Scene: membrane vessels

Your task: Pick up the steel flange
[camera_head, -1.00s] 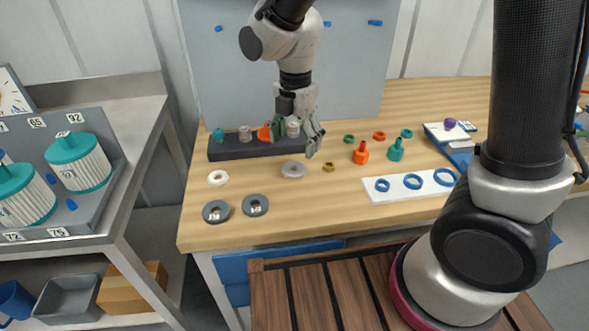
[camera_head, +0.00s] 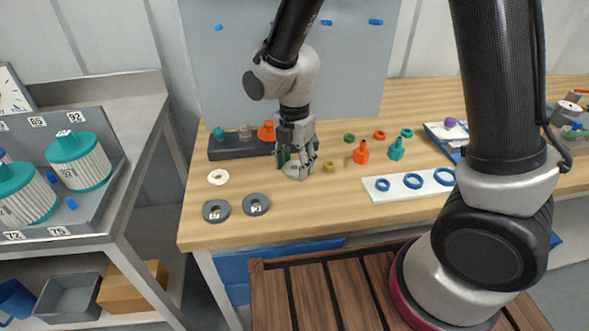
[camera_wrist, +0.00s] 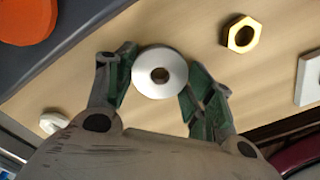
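The steel flange (camera_head: 295,174), a pale grey disc, lies on the wooden bench in front of the dark rack, partly hidden by my gripper in the head view. In the wrist view the flange (camera_wrist: 144,80) shows as a flat round disc with a dark centre hole. My gripper (camera_head: 296,164) points down right over it. In the wrist view my gripper's green-padded fingers (camera_wrist: 160,82) are spread, one on each side of the disc. Whether the pads touch its rim is not clear.
A brass nut (camera_head: 329,166) lies close to the right. A white ring (camera_head: 218,177) and two dark grey discs (camera_head: 256,205) lie to the left and front. The dark rack (camera_head: 230,149) stands behind. Orange (camera_head: 361,153) and teal (camera_head: 397,149) fittings stand farther right.

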